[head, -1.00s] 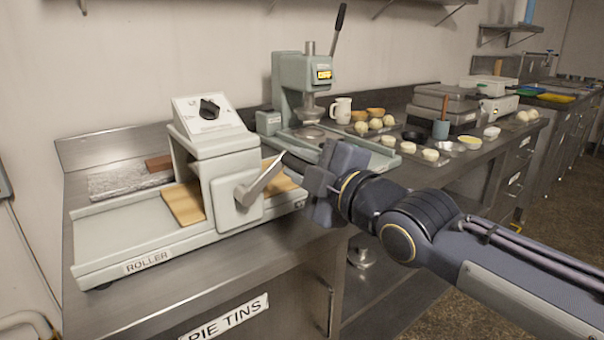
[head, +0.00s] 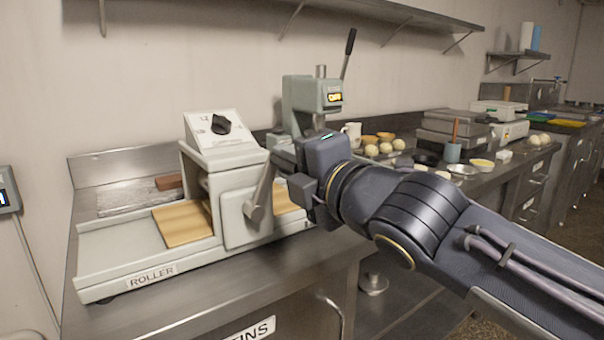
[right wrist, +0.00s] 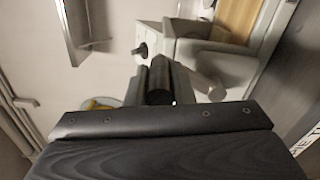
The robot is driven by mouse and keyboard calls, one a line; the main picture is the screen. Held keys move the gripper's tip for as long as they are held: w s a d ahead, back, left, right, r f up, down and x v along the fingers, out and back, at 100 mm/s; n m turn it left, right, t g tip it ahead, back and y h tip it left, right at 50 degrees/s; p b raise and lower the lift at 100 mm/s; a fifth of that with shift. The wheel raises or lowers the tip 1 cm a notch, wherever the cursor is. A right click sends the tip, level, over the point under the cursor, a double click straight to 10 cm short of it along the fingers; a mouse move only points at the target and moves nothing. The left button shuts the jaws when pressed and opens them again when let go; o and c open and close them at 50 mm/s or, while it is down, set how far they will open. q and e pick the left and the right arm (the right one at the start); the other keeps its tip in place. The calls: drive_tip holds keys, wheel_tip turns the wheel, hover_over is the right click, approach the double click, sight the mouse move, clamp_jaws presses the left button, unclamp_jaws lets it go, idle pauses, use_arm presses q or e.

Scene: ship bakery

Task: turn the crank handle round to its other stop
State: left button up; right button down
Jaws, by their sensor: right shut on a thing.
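The grey roller machine (head: 235,165) stands on the steel counter, with its ROLLER label at the front. Its crank handle (head: 261,190) is on the side facing my right arm and points up, tilted slightly right. My right gripper (head: 283,172) is shut on the handle's outer end, and its fingers and body hide the grip. In the right wrist view, the fingers (right wrist: 160,82) close around the dark grip, and the pale crank hub (right wrist: 212,90) shows to their right. My left gripper is in neither view.
A press (head: 310,95) with a tall lever stands behind my right gripper. Dough balls (head: 385,147), bowls and a mug lie further right on the counter. A wooden board (head: 183,225) lies on the roller's bed. A wall shelf (head: 380,18) runs above.

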drive_tip(key=s+a+n, duration=0.1)
drive_tip(key=n, duration=0.1)
drive_tip(key=s+a+r+n, duration=0.1)
drive_tip(key=a+n, duration=0.1)
drive_tip(key=shift+s+n, duration=0.15)
drive_tip(key=shift+n, duration=0.25)
drive_tip(key=s+a+f+n+p, duration=0.1)
drive_tip(key=s+a+f+n, duration=0.5)
drive_tip(key=n, duration=0.7)
drive_tip(key=shift+w+f+n+b, duration=0.1)
drive_tip(key=shift+w+f+n, duration=0.2)
drive_tip(key=shift+f+n, duration=1.15)
drive_tip(key=shift+w+f+n+b, duration=0.15)
drive_tip(key=shift+w+f+n, duration=0.1)
drive_tip(key=shift+f+n, duration=1.2)
drive_tip(key=shift+w+f+n+b, duration=0.1)
drive_tip(key=shift+w+f+n, duration=0.2)
drive_tip(key=shift+f+n, duration=1.15)
drive_tip(key=shift+r+n, duration=0.25)
drive_tip(key=shift+n, duration=0.1)
drive_tip(key=c, duration=1.3)
unclamp_jaws()
drive_tip(key=shift+r, duration=0.1)
